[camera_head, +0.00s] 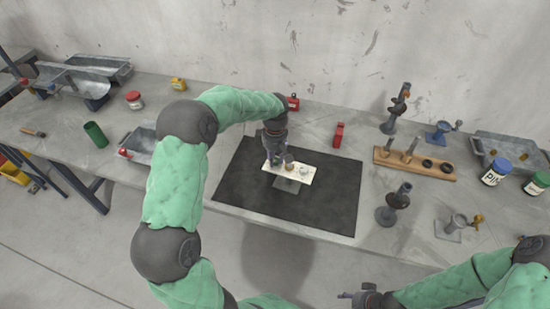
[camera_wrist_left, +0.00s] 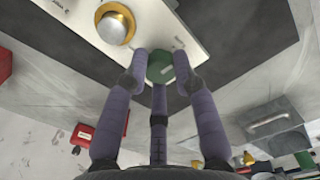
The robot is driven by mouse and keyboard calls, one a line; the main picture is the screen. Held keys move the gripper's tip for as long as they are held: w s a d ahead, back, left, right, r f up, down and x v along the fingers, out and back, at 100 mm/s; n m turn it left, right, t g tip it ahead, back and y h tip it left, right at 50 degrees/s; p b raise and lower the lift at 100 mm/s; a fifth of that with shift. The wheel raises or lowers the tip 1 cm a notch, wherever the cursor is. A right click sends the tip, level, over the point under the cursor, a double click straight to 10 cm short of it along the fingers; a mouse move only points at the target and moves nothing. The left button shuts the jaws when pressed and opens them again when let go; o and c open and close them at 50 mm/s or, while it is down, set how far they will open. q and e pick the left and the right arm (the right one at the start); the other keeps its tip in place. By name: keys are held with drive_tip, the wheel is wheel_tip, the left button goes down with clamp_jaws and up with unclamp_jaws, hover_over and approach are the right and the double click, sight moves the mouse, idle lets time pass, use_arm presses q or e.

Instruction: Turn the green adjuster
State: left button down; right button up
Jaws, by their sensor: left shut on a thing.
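A small white panel (camera_head: 308,178) stands on a dark mat in the head view. My left gripper (camera_head: 278,160) is over the panel's left part. The gripper hides the adjuster in the head view. My right gripper (camera_head: 366,297) is low at the bottom edge, away from the panel, its fingers unclear.
The dark mat (camera_head: 335,200) is clear around the panel. Red items (camera_head: 339,135) stand behind it. A wooden rack (camera_head: 430,170), dark stands (camera_head: 393,205) and jars (camera_head: 496,172) are on the right. A green cup (camera_head: 96,134) and trays (camera_head: 85,80) are on the left.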

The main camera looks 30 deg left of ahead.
sight(275, 160)
idle(0.4)
use_arm(q)
drive_tip(key=c, duration=1)
unclamp_jaws()
wheel_tip(275, 160, up, 12)
